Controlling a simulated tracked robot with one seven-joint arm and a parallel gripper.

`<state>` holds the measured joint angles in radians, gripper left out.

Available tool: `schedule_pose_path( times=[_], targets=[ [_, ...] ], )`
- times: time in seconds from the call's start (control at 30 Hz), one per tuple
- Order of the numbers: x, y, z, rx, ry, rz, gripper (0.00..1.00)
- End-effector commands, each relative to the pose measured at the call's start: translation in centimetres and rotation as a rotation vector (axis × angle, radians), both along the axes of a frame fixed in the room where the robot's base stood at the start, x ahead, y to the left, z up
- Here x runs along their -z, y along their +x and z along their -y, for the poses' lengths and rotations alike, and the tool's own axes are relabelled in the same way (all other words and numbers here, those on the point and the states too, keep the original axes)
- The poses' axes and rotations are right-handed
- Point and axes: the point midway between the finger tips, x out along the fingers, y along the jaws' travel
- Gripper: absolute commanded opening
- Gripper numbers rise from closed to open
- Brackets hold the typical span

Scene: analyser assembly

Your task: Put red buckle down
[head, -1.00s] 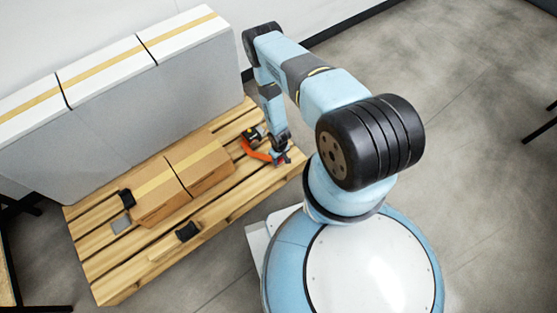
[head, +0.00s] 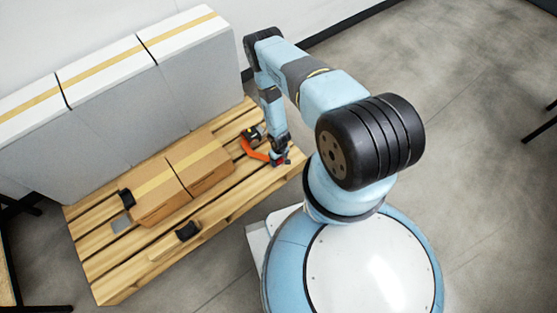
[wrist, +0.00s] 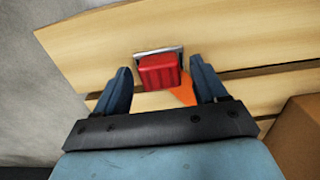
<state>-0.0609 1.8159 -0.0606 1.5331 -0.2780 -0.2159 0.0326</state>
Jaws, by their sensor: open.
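The red buckle (wrist: 160,72) shows in the wrist view, a ribbed red block with a metal edge at its far side. It is over the pallet boards and sits between my gripper's fingers (wrist: 161,88), with a gap on each side. My gripper is open. In the head view my gripper (head: 280,160) is low over the right end of the wooden pallet (head: 100,262). An orange strap (head: 254,152) curves beside it on the boards, and a bit of orange also shows behind the buckle in the wrist view. The buckle is mostly hidden by my gripper in the head view.
Two cardboard boxes (head: 198,163) stand on the pallet, left of my gripper. Small black parts (head: 187,231) lie further left. Tall white boxes (head: 150,110) line the back. Floor to the right is clear.

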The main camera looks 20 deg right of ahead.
Motion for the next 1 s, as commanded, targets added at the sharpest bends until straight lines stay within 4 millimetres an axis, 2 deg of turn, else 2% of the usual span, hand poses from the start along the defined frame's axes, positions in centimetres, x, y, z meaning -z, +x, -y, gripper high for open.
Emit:
schedule_pose_path(
  times=[0.23,0.7,1.0],
  targets=[
    [-1.5,0.1,0.0,0.000,0.000,0.001,0.72],
    [-9.1,0.1,0.0,0.000,0.000,0.001,0.72],
    [-11.9,0.1,0.0,0.000,0.000,0.000,0.72]
  ],
)
